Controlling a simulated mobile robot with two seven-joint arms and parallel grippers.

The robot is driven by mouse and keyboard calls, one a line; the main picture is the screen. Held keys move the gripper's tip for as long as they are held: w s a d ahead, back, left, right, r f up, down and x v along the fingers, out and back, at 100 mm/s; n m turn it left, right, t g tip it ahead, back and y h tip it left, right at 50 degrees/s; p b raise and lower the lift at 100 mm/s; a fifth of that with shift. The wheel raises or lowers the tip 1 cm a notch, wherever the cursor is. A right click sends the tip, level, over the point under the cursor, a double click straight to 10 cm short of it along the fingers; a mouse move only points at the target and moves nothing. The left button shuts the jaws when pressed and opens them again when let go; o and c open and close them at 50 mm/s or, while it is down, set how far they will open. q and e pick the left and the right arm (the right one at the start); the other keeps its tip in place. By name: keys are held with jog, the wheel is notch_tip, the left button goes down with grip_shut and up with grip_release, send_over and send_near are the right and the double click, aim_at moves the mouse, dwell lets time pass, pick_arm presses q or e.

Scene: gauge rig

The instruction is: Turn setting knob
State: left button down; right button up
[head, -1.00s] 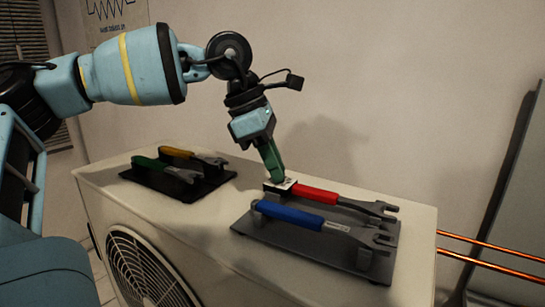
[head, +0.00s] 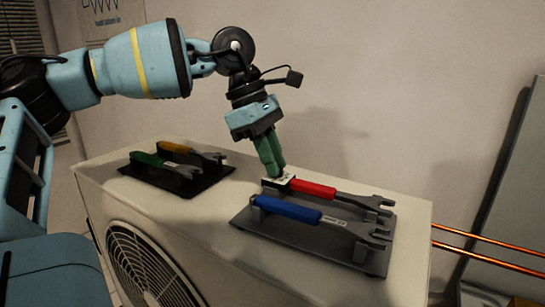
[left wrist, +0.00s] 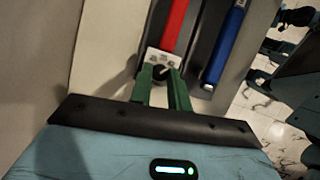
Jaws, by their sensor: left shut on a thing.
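A torque wrench with a red handle (head: 312,190) lies in a grey holder (head: 245,223). A small white plate (head: 279,183) with dark marks sits at its handle end. My left gripper (head: 275,174) points down at this plate, its green fingers shut on the small setting knob. In the left wrist view the fingertips (left wrist: 160,72) stand on either side of the knob (left wrist: 162,71), in front of the white plate (left wrist: 153,55). The fingers hide part of the knob, and I cannot read its setting. My right gripper is not in view.
A blue-handled wrench (head: 287,208) lies in front of the red one in the same holder. Copper pipes (head: 490,258) run at right.

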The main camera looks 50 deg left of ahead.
pick_arm(q)
jog(key=c, duration=1.3)
grip_release()
jog(key=shift+r, duration=0.1)
jog(key=v, duration=0.7)
jog(key=shift+s+a+r, duration=0.1)
jog(key=shift+r, duration=0.15)
